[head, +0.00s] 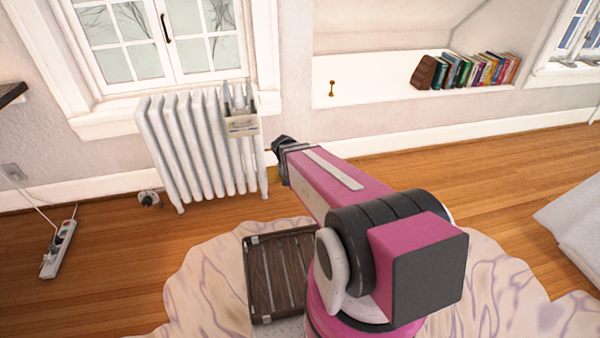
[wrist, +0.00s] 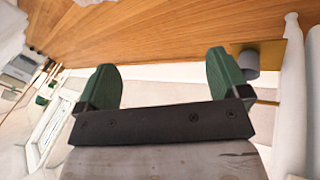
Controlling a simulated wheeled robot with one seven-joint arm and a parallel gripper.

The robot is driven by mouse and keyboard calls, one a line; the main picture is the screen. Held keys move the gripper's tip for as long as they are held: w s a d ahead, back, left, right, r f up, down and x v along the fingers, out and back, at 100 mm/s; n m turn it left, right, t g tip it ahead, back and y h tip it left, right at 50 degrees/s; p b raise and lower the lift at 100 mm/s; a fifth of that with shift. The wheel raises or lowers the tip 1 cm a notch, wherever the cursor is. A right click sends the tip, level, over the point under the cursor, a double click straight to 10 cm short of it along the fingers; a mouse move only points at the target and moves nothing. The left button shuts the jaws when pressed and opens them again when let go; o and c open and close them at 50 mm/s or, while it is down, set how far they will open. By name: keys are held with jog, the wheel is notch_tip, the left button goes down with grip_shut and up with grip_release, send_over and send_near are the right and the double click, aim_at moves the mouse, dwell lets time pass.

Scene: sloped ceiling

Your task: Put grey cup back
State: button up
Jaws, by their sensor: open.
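A small grey cup (wrist: 248,62) shows in the wrist view just right of the right finger of my gripper (wrist: 162,62). It is against a flat brass-coloured piece (wrist: 270,56), and I cannot tell how it rests there. The green fingers are wide apart with nothing between them, and the cup is outside them. The finger partly covers the cup's near side. In the head view the dark end of my arm is beside the white radiator (head: 190,145), with a bit of the brass piece (head: 272,172) showing. The cup is not discernible there.
A beige box (head: 242,123) hangs on the radiator's top right. A white ledge (head: 390,97) holds books (head: 480,70) and a small brass object (head: 331,88). A dark slatted tray (head: 272,275) lies near my base. A power strip (head: 60,245) is on the left floor.

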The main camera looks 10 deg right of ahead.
jog(key=s+a+r+n+y, duration=0.2)
jog(key=s+r+n+y, duration=0.2)
jog(key=s+r, duration=0.4)
jog(key=shift+a+r+g+y, duration=0.2)
jog(key=shift+a+g+y, duration=0.15)
jog(key=shift+y, duration=0.35)
